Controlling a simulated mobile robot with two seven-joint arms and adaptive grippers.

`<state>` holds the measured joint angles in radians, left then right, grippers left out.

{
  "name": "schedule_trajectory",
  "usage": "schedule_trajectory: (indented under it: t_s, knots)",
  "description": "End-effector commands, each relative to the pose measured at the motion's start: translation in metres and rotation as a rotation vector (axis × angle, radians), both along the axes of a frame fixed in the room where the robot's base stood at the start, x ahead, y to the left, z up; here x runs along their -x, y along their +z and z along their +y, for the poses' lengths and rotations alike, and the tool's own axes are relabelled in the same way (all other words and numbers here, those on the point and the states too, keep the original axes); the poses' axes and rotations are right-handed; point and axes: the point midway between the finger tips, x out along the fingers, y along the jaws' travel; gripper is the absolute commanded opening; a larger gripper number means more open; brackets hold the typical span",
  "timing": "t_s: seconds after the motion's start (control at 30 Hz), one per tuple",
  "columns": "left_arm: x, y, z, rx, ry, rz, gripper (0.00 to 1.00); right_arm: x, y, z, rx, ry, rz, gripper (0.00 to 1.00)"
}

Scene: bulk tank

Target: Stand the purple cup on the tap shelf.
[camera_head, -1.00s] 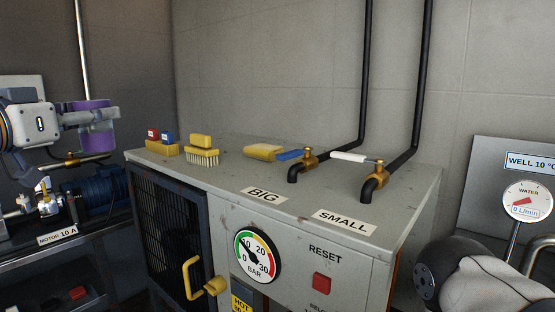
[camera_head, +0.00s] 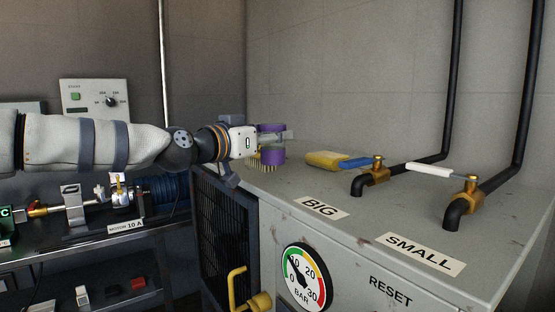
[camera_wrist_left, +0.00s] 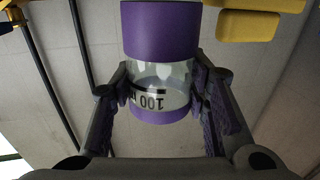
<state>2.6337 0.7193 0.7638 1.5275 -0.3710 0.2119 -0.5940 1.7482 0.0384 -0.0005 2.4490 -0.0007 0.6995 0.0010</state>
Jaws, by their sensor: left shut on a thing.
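The purple cup (camera_head: 271,155) is in my left gripper (camera_head: 274,140), in front of the grey cabinet's back left part in the head view. It looks about upright. The left wrist view shows the cup (camera_wrist_left: 160,28) with purple bands and a clear middle printed "100", between the two fingers of my left gripper (camera_wrist_left: 160,82). Whether its base touches anything is unclear. The grey cabinet top (camera_head: 400,205) carries two brass taps, one behind the BIG label (camera_head: 320,208) and one behind the SMALL label (camera_head: 420,253). My right gripper is out of view.
The SMALL tap (camera_head: 467,192) has a white handle. The cabinet's front top is clear.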

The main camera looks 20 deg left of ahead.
Motion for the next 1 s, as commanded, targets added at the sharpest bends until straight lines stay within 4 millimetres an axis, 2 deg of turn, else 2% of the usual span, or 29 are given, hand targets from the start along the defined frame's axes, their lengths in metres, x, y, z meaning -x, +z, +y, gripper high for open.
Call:
schedule_trajectory:
  t_s: [0.13,0.27,0.47,0.63,0.67,0.73,1.0]
  knots:
    - [-0.010,-0.016,-0.005,0.000,0.000,0.002,0.23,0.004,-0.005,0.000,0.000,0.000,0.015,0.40]
    - [-0.008,-0.039,-0.004,0.002,0.000,0.000,0.23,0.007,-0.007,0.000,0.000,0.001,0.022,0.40]
    - [-0.007,-0.037,-0.004,0.000,0.000,-0.006,0.23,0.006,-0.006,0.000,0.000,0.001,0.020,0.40]
    - [-0.007,-0.042,-0.004,0.001,0.000,-0.004,0.23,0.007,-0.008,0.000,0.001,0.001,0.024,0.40]
    - [-0.007,-0.042,-0.004,0.001,0.000,-0.004,0.46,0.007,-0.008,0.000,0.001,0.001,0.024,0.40]
    - [-0.007,-0.041,-0.004,0.000,0.000,-0.004,0.62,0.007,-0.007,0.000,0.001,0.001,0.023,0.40]
    - [-0.007,-0.041,-0.004,0.000,0.000,-0.005,0.62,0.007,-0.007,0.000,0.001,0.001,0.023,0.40]
